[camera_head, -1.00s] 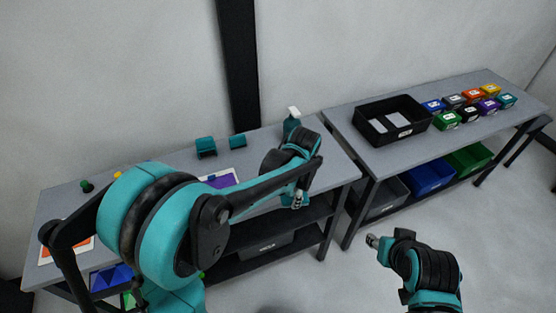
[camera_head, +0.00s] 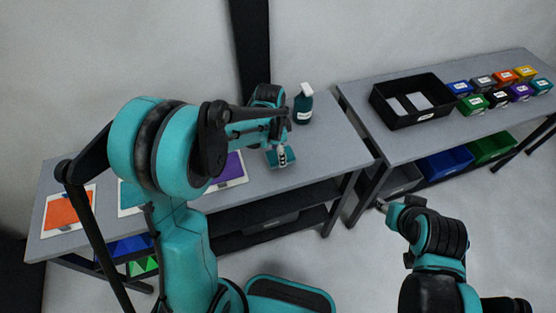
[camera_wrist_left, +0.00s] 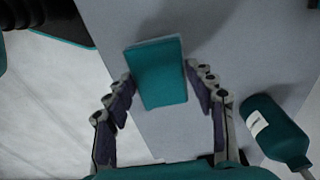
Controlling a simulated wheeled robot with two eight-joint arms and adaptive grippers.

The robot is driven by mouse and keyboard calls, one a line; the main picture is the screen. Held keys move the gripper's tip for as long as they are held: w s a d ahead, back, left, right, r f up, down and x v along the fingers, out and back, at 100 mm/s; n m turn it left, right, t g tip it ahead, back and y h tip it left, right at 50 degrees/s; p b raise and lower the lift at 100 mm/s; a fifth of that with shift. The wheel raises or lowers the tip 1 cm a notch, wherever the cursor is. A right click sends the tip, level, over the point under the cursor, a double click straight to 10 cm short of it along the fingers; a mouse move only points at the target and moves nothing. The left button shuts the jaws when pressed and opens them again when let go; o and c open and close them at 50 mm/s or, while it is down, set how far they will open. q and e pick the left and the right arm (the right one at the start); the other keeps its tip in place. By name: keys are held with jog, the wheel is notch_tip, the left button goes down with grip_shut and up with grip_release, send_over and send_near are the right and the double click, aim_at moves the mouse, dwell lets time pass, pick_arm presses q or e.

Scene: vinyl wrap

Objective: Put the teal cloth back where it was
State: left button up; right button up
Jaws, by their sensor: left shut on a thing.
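The teal cloth (camera_wrist_left: 158,72) is a flat folded block between my left fingertips in the left wrist view, with a finger against each side. In the head view the cloth (camera_head: 271,159) shows partly behind the fingers, over the right part of the left table (camera_head: 318,150). My left gripper (camera_head: 282,156) is shut on it; the left wrist view also shows the gripper (camera_wrist_left: 159,76). I cannot tell whether the cloth touches the tabletop. My right gripper (camera_head: 382,205) is apart from everything, in front of the right table; its opening is too small to tell.
A teal spray bottle (camera_head: 304,105) stands just behind and right of the cloth; it also shows in the left wrist view (camera_wrist_left: 277,134). Orange (camera_head: 68,211) and purple (camera_head: 231,169) sheets lie on the table. The right table holds a black tray (camera_head: 427,112) and several small coloured boxes.

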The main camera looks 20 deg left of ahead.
pick_arm(q)
notch_tip(320, 180, down, 4)
jog(key=shift+b, duration=0.65)
jog(key=shift+f, duration=0.1)
jog(key=shift+c, duration=0.6)
jog(key=o, duration=1.3)
